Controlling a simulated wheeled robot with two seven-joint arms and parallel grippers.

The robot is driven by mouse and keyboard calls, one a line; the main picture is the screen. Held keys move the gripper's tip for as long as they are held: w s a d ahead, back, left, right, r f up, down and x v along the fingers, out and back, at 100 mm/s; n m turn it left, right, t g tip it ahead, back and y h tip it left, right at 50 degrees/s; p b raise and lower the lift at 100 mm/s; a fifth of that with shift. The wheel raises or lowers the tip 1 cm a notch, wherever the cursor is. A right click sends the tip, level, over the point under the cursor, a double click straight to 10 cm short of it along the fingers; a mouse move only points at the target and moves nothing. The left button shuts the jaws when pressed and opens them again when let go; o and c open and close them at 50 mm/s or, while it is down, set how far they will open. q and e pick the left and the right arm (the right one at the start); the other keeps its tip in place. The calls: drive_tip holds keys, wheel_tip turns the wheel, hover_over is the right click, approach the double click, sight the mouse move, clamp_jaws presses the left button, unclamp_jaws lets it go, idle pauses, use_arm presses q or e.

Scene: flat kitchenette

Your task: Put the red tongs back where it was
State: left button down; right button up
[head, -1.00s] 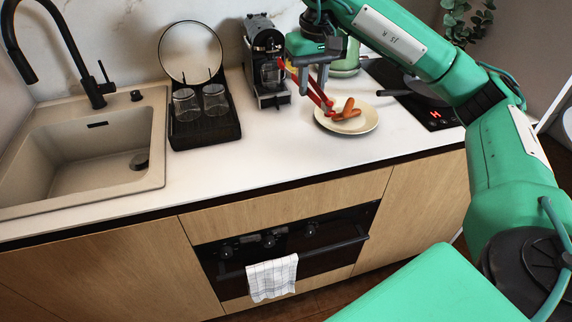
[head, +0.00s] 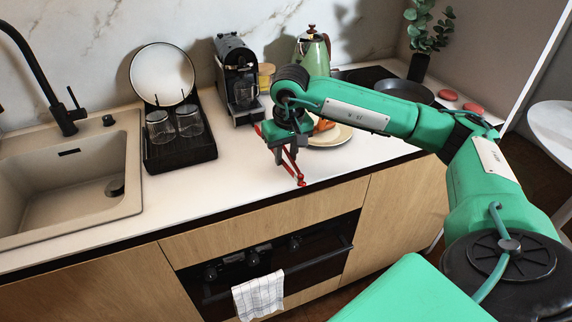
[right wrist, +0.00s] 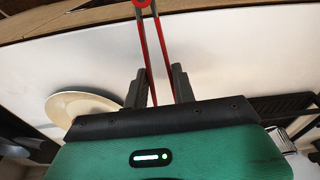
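The red tongs (head: 291,166) are held in my right gripper (head: 289,155), above the white counter near its front edge. They slant downward, with one end low toward the front and part of the other end showing left of the gripper. In the right wrist view the red arms of the tongs (right wrist: 153,45) run between the two dark fingers of my right gripper (right wrist: 160,85), which are closed in on them. My left gripper is not in view.
A black drying rack (head: 180,153) with glasses, a coffee machine (head: 240,85) and a green kettle (head: 314,55) stand behind. Counter left of the gripper is clear.

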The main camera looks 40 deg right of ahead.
sight(286, 175)
wheel_tip(286, 175, down, 3)
drive_tip(key=shift+f, duration=0.6)
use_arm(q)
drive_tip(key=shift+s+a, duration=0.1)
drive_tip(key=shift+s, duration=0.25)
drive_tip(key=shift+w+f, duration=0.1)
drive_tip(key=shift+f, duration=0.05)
use_arm(e)
drive_tip(key=shift+f, duration=0.1)
drive_tip(key=o, duration=0.6)
drive_tip(key=shift+c, duration=0.2)
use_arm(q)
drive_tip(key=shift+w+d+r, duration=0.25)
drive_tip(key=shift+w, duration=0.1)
